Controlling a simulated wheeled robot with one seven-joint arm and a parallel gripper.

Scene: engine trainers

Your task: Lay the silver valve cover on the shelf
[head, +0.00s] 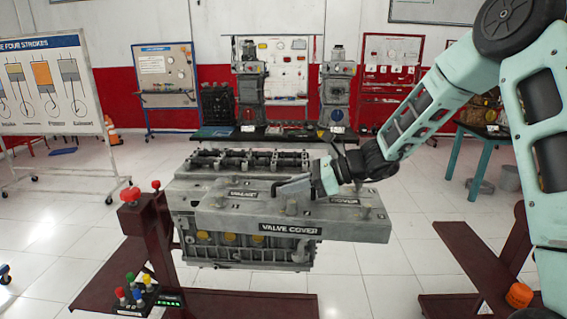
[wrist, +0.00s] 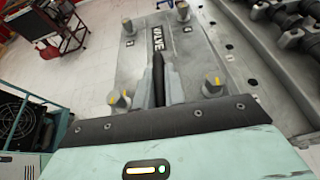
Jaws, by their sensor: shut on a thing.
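The silver valve cover (head: 345,229) is a long grey metal piece with black labels and bolts on top. It extends past the right end of the engine block (head: 240,250) and hides part of it. My gripper (head: 303,187) is shut on a raised part in the middle of the cover's top. In the wrist view the fingers (wrist: 159,85) close around a dark upright piece on the cover (wrist: 190,68). The cover looks roughly level; I cannot tell if it touches the engine. A dark shelf-like bench top (head: 290,134) stands behind the engine.
Exposed valve gear (head: 250,159) shows along the engine's rear top and on the right of the wrist view. Red stand parts (head: 150,240) flank the engine. A button box (head: 140,296) is at front left. Two engine units stand on the back bench. White floor is open at right.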

